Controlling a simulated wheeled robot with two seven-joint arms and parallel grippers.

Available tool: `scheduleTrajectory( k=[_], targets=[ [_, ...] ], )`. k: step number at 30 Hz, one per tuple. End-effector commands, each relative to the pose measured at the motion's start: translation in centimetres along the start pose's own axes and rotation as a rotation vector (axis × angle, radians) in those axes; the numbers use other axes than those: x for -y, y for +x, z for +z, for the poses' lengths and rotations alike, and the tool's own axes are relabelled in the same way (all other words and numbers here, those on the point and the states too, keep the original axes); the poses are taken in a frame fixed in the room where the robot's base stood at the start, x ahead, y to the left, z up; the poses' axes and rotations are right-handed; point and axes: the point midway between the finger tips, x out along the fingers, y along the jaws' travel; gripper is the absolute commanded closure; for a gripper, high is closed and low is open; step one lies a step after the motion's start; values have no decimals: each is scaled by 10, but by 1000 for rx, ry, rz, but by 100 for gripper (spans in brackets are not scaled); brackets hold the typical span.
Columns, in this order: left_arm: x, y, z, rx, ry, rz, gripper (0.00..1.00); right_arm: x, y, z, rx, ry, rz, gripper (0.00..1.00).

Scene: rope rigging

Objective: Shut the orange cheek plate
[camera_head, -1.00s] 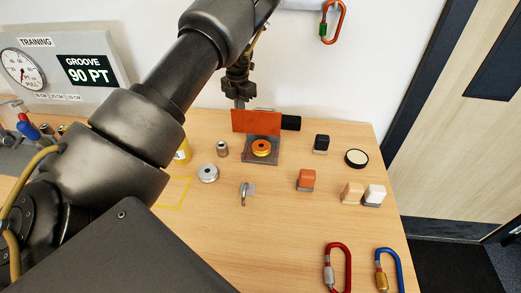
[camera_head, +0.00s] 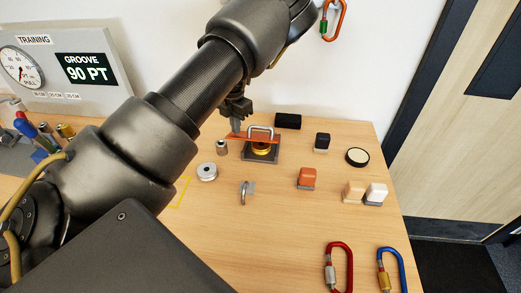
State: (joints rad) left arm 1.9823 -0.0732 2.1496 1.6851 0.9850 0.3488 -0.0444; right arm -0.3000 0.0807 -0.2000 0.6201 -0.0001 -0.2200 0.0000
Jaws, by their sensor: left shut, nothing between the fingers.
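The orange cheek plate (camera_head: 249,139) shows as a thin, nearly edge-on strip above the gold sheave (camera_head: 261,151). It is tipped well down from upright, but a gap to the sheave shows, and the sheave is still partly visible under it. The sheave sits on a dark square base plate (camera_head: 263,160). A silver U-shaped handle (camera_head: 262,130) stands behind or on the plate. My left gripper (camera_head: 236,128) is shut and empty, at the plate's left end; I cannot tell whether it touches the plate. My right gripper is not in view.
A dark block (camera_head: 288,121) lies behind the assembly. Silver wheel (camera_head: 207,172), small cylinder (camera_head: 221,148), hook piece (camera_head: 246,190) and orange block (camera_head: 306,178) lie around it. Carabiners (camera_head: 339,265) lie at the front right.

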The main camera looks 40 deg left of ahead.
Motion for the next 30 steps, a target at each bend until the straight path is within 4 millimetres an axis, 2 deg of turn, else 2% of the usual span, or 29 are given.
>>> scheduleTrajectory(
  k=[5,11,30],
  targets=[
    [5,15,-8,-2,-1,-1,100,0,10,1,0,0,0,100],
    [4,6,-7,0,-1,0,100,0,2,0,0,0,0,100],
    [4,-58,-7,0,0,0,100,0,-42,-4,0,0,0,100]
  ],
)
